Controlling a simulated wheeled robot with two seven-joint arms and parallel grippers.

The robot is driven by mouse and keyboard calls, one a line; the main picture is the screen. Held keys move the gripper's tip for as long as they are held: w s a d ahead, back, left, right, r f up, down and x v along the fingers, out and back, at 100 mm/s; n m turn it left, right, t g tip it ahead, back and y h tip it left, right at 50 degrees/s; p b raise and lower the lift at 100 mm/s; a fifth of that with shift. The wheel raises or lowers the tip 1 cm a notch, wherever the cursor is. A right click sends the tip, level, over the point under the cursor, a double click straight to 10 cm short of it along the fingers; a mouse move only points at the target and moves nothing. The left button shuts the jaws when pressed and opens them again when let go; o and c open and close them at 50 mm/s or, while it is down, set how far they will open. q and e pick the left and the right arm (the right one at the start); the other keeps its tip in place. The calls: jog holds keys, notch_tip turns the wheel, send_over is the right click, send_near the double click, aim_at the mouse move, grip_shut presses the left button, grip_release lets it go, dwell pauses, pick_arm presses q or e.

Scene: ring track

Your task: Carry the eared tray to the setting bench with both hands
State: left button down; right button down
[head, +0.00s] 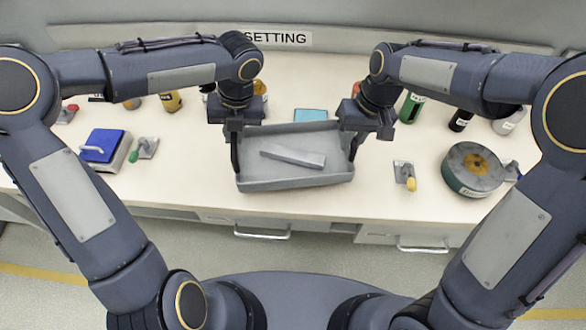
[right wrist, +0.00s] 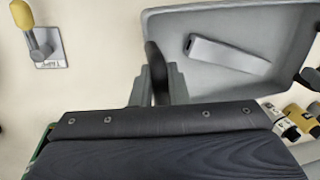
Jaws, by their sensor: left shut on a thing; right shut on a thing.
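The grey eared tray (head: 295,184) is over the front middle of the cream setting bench (head: 200,190) in the head view. It looks level, and I cannot tell whether it rests on the top or hangs just above. A pale grey bar (head: 292,155) lies in it, also seen in the right wrist view (right wrist: 228,54). My left gripper (head: 236,155) is shut on the tray's left side. My right gripper (head: 353,146) is shut on its right side. The tray (right wrist: 275,22) also shows in the right wrist view. The gripped ears are mostly hidden by the fingers.
A blue-topped device (head: 103,145) and a green-knobbed lever (head: 145,148) stand left of the tray. A yellow-knobbed lever (head: 406,175) and a round drum (head: 473,168) stand right. A light blue pad (head: 310,115) and several bottles are behind. A SETTING sign (head: 275,38) is at the back.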

aim_at(239, 155)
pick_arm(q)
jog(key=shift+f, duration=0.2)
pick_arm(e)
jog(key=shift+f, duration=0.2)
